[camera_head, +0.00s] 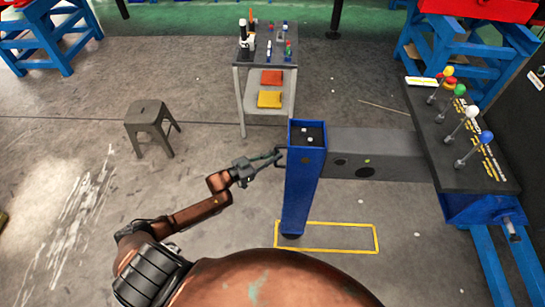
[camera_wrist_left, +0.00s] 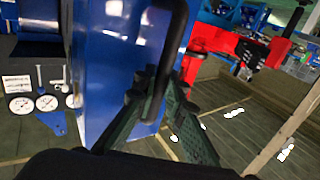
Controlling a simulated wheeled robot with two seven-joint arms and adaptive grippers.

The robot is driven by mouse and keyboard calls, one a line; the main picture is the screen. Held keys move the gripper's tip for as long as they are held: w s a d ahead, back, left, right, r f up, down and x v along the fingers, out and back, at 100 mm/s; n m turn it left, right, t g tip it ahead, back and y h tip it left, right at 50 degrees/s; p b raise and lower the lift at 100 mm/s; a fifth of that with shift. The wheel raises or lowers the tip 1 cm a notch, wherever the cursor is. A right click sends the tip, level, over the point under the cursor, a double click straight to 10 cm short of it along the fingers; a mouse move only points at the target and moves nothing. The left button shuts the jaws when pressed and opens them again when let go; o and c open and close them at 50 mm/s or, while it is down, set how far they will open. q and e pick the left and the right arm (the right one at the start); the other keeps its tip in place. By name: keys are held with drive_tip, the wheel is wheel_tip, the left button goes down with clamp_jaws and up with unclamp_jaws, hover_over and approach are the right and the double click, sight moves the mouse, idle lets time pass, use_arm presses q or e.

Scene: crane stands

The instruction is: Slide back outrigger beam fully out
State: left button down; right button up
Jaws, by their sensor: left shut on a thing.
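The grey outrigger beam (camera_head: 390,145) runs level from the crane stand's control console (camera_head: 455,130) to a blue upright leg (camera_head: 302,190) at its left end. A length of grey beam shows between leg and console. My left gripper (camera_head: 272,158) is at the leg's left side, at its handle. In the left wrist view, my left gripper (camera_wrist_left: 155,95) is shut on the black handle (camera_wrist_left: 172,45), with the leg's blue face (camera_wrist_left: 108,60) behind it. My right gripper is in neither view.
A yellow outlined rectangle (camera_head: 340,250) lies on the floor by the leg's foot. A grey stool (camera_head: 150,125) stands to the left, and a small tool table (camera_head: 264,58) stands behind the leg. The floor left of the leg is mostly clear.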

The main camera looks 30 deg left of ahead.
use_arm(q)
drive_tip(key=shift+w+a+r, duration=0.25)
drive_tip(key=shift+r, duration=0.1)
drive_tip(key=c, duration=2.3)
unclamp_jaws()
drive_tip(key=shift+f, duration=0.15)
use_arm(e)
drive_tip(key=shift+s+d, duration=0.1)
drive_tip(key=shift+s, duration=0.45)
use_arm(q)
drive_tip(key=shift+s+f, duration=0.1)
drive_tip(key=shift+s, duration=0.05)
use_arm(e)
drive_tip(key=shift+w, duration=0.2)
use_arm(q)
drive_tip(key=v, duration=1.2)
drive_tip(key=shift+d, duration=0.1)
